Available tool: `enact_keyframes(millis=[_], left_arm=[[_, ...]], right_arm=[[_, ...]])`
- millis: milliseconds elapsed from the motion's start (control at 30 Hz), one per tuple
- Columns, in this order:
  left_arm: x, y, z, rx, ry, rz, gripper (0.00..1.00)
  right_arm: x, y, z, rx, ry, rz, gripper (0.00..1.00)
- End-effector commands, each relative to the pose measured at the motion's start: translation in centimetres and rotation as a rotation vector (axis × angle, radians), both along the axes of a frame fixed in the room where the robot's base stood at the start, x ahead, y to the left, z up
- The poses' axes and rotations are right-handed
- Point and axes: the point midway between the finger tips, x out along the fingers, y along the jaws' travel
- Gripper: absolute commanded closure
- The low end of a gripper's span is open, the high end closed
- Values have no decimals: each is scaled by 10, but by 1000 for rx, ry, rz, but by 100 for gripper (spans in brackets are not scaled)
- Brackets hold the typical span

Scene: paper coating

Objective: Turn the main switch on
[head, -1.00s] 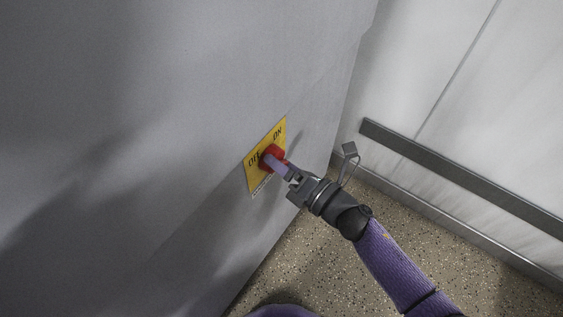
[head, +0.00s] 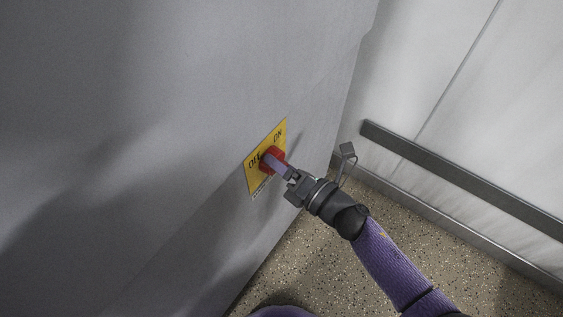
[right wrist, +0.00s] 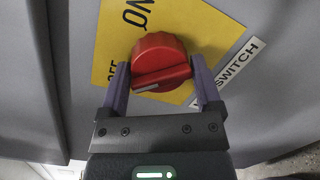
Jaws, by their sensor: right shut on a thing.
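The main switch is a red round knob (head: 272,159) with a raised grip bar, on a yellow plate (head: 255,181) marked ON and OFF on a grey panel face. In the right wrist view the knob (right wrist: 160,62) sits between the two purple fingers of my right gripper (right wrist: 160,70), which is shut on it. A white mark on the grip bar is at its left end, on the side of the partly hidden OFF label. ON is above the knob. In the head view my right gripper (head: 280,166) reaches the knob from the lower right. My left gripper is not in view.
A white label (right wrist: 227,75) ending in SWITCH lies beside the plate. The flat grey panel (head: 150,130) fills the left. A pale wall with a dark rail (head: 460,178) stands at the right. The speckled floor (head: 310,260) between them looks clear.

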Motion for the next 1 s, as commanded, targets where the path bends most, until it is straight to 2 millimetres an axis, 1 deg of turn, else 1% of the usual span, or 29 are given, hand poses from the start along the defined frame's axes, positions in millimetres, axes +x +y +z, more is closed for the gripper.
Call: enact_keyframes(millis=[33,267,700,1000], left_arm=[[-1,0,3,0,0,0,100],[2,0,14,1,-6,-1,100],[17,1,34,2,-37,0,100],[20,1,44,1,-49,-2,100]], right_arm=[[0,0,3,11,11,1,77],[1,0,4,103,139,1,77],[2,0,5,350,474,0,77],[3,-1,4,517,705,1,77]])
